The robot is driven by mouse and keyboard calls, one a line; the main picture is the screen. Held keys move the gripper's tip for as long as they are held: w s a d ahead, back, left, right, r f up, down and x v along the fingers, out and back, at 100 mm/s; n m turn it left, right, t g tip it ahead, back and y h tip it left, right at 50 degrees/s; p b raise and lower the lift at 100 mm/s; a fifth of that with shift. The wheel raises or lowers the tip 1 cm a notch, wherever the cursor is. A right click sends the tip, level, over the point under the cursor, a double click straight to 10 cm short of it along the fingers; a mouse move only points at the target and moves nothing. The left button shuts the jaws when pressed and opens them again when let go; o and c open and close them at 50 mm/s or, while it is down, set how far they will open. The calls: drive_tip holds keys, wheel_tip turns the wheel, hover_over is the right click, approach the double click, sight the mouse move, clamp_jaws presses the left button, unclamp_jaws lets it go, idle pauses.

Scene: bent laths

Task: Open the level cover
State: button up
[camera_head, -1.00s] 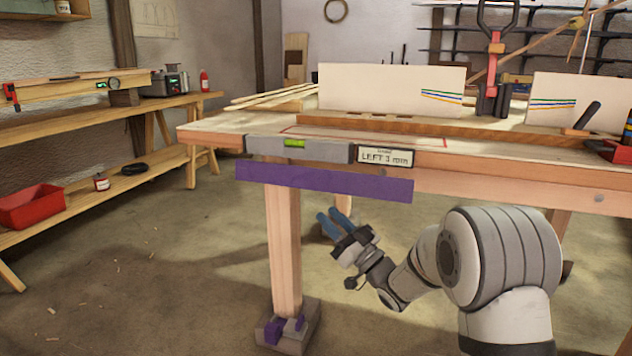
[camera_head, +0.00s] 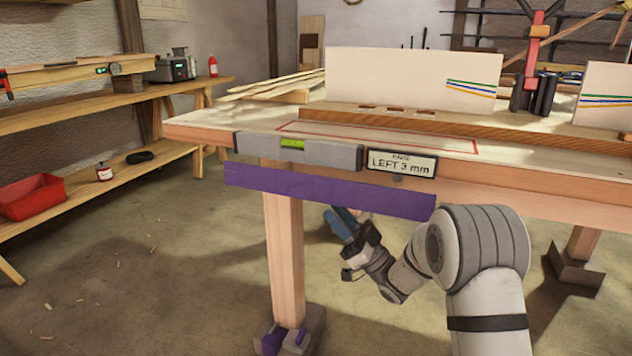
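A grey spirit level (camera_head: 335,155) with a green vial (camera_head: 292,143) is fixed along the front edge of the workbench, and its face is exposed. A long purple strip (camera_head: 320,190), which looks like the level's cover, hangs just below it, sloping slightly down to the right. My gripper (camera_head: 340,215) has blue fingers and is below the strip's lower edge, right of the bench leg. Its fingertips appear close to that edge in the picture; I cannot tell whether they touch it or how far apart they are. Nothing is visibly held.
The workbench (camera_head: 205,127) has a sign (camera_head: 402,163) reading "LEFT 3 mm" beside the level. Its front leg (camera_head: 284,250) stands left of my gripper, on a block with purple wedges (camera_head: 285,340). A side bench with a red bin (camera_head: 32,197) is at left. Open floor lies between.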

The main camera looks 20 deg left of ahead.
sight(315, 188)
drive_tip(key=x, duration=0.7)
drive_tip(key=shift+w+a+r, duration=0.15)
drive_tip(key=shift+a+r, duration=0.1)
drive_tip(key=shift+r, duration=0.1)
drive_tip(key=shift+c, duration=0.2)
clamp_jaws()
